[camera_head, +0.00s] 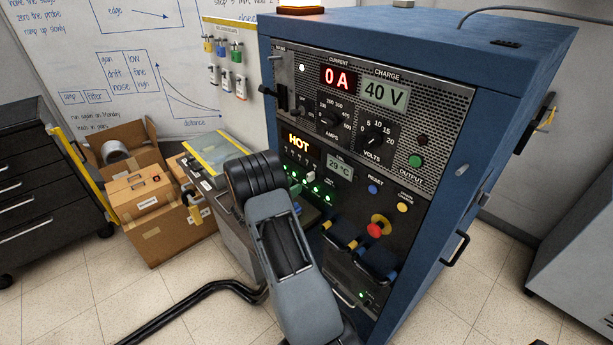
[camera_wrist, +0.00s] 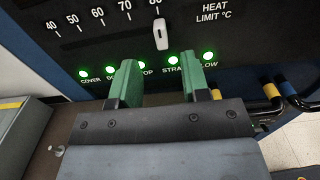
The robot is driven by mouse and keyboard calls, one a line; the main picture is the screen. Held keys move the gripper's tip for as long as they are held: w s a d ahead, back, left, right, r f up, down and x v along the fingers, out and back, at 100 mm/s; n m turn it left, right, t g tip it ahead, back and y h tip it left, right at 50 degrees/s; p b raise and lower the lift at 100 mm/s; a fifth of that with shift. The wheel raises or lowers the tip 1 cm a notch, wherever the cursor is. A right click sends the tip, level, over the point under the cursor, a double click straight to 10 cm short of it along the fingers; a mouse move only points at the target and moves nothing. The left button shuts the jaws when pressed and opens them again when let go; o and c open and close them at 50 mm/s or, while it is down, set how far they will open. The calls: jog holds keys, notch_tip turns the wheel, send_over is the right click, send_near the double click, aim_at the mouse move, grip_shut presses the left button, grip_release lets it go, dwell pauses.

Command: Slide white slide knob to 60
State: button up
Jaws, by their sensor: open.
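The white slide knob (camera_wrist: 161,34) stands upright on the dark panel in the wrist view, just below the 80 mark of the "HEAT LIMIT °C" scale. The 60 mark (camera_wrist: 97,14) lies to its left. My gripper (camera_wrist: 158,74) is open, its two green fingers spread just below the knob and pointing at the panel. Nothing is between the fingers, and the knob sits roughly centred above the gap. In the head view, the small white knob (camera_head: 311,176) shows right of my arm, below the HOT display.
A row of green-lit indicators (camera_wrist: 173,60) runs behind the fingertips. The blue cabinet (camera_head: 425,200) also carries dials, coloured buttons and a red knob (camera_head: 376,229). Cardboard boxes (camera_head: 150,205) stand left.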

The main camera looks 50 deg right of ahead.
aim_at(308, 177)
jog(key=shift+s+d+p, duration=0.15)
jog(key=shift+d+p, duration=0.2)
jog(key=shift+d, duration=1.4)
jog(key=shift+s+d+p, duration=0.1)
jog(key=shift+d+p, duration=0.2)
jog(key=shift+d, duration=1.4)
grip_shut()
